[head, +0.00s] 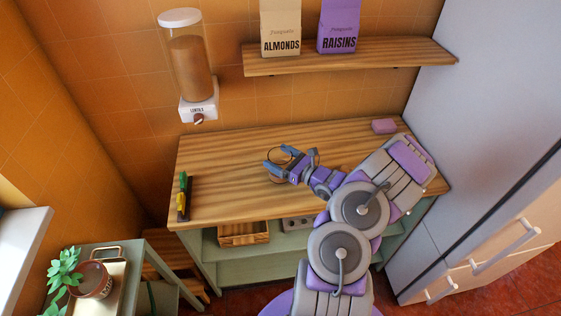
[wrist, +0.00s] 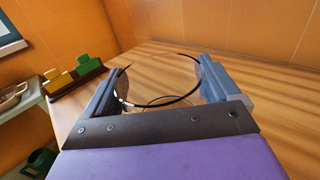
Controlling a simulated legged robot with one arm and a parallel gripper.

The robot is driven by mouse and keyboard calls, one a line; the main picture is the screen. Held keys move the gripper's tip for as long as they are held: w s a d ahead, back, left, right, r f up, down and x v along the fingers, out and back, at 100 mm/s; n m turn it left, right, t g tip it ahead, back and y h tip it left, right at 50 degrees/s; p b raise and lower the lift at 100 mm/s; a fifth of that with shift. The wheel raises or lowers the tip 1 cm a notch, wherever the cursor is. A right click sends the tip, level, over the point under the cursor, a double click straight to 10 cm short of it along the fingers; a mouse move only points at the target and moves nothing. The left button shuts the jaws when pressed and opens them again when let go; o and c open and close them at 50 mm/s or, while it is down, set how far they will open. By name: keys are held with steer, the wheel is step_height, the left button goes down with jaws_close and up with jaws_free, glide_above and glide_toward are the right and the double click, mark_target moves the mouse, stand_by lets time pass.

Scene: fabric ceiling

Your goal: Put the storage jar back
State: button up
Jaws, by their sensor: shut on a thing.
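A clear, round jar with a thin dark rim (wrist: 172,101) is between the fingers of my gripper (wrist: 160,80) in the wrist view. The fingers press on it from both sides. In the head view my gripper (head: 274,163) is over the middle of the wooden counter (head: 225,155), and the jar (head: 285,154) shows only as a faint ring there. The jar looks empty and roughly upright. I cannot tell whether its base touches the counter.
A wall dispenser (head: 190,70) hangs at the back left. A shelf (head: 350,57) holds almond and raisin bags. A dark holder with yellow and green blocks (head: 184,196) lies at the counter's left edge; a purple block (head: 384,126) sits back right. The counter's left middle is clear.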

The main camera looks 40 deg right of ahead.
steer(key=shift+f, duration=0.6)
steer(key=shift+d, duration=0.15)
steer(key=o, duration=1.7)
steer(key=shift+d+f, duration=0.1)
